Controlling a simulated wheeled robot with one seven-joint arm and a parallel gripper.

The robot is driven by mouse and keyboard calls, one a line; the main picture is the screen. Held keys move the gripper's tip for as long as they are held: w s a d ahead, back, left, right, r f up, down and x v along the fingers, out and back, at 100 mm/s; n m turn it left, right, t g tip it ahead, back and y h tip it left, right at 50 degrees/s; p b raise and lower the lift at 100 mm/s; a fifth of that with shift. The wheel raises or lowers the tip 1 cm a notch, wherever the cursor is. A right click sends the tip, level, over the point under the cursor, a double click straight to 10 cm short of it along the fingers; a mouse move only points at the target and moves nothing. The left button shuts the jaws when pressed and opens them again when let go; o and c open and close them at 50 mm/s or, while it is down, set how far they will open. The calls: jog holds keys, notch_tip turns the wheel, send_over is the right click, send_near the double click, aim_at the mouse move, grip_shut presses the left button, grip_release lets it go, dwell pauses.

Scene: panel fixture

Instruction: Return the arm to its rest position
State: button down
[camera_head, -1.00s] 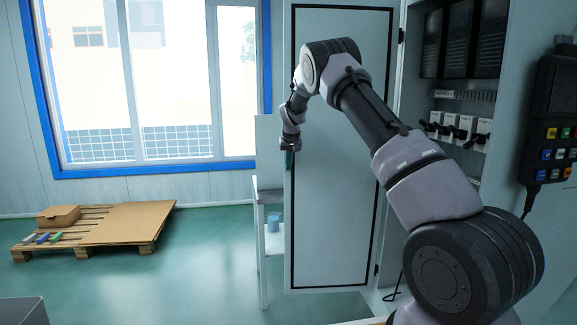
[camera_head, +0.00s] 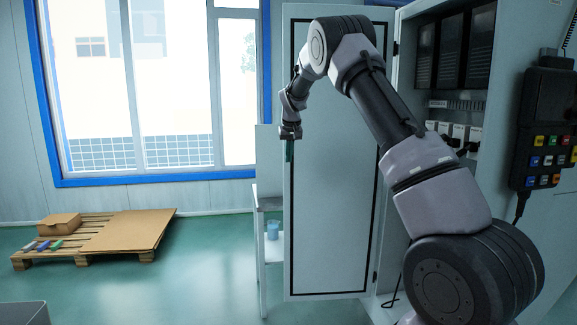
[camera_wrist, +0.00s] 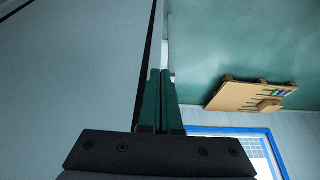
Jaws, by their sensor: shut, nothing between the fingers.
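My arm (camera_head: 435,195) reaches up from the lower right and bends over in front of the open cabinet door. My gripper (camera_head: 289,152) hangs at the door's left edge, fingers pointing down. In the wrist view my gripper (camera_wrist: 160,75) shows two green fingers close together with nothing between them. The cabinet door (camera_head: 330,225) is a pale panel with a black seal line. In the wrist view the door (camera_wrist: 75,70) lies close beside the fingers on the left; whether they touch it, I cannot tell.
The open cabinet with black modules and white breakers (camera_head: 458,133) is at the right, beside a hanging keypad pendant (camera_head: 545,135). A stand with a blue cup (camera_head: 272,230) is left of the door. A pallet (camera_head: 95,238) lies at the far left. The green floor between is clear.

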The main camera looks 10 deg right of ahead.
jog(key=s+d+r+m+t+y, duration=0.1)
jog(key=s+d+r, duration=0.2)
jog(key=s+r, duration=0.75)
jog(key=s+d+r+m+y, duration=0.15)
jog(key=s+d+r, duration=0.4)
jog(key=s, duration=0.85)
jog(key=s+a+f+m+t, duration=0.1)
jog(key=s+m, duration=0.1)
jog(key=s, duration=2.3)
jog(key=shift+s+f+t, duration=0.2)
jog(key=shift+f+t, duration=0.2)
jog(key=shift+a, duration=0.2)
